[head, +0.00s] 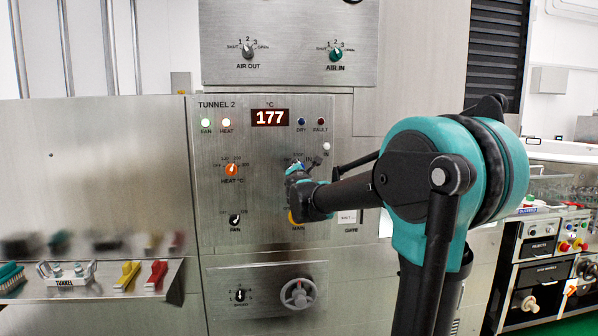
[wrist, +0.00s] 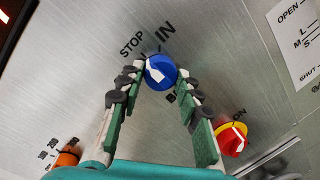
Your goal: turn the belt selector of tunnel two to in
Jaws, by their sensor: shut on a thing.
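The belt selector is a blue round knob (wrist: 161,72) with a white pointer mark, on the steel Tunnel 2 panel (head: 262,205). STOP and IN are printed above it in the wrist view, and a third label below is partly hidden by a finger. The white mark appears to lean toward the STOP side, not at IN. My gripper (wrist: 163,76) has its two fingertips on either side of the knob, closed on it. In the head view my gripper (head: 300,181) covers most of the selector.
An orange heat knob (head: 231,169) and a black fan knob (head: 235,220) sit left of the selector. A red-and-yellow main switch (wrist: 232,138) is just below it, close to one finger. A handwheel (head: 298,294) and a shelf with brushes (head: 90,283) are lower.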

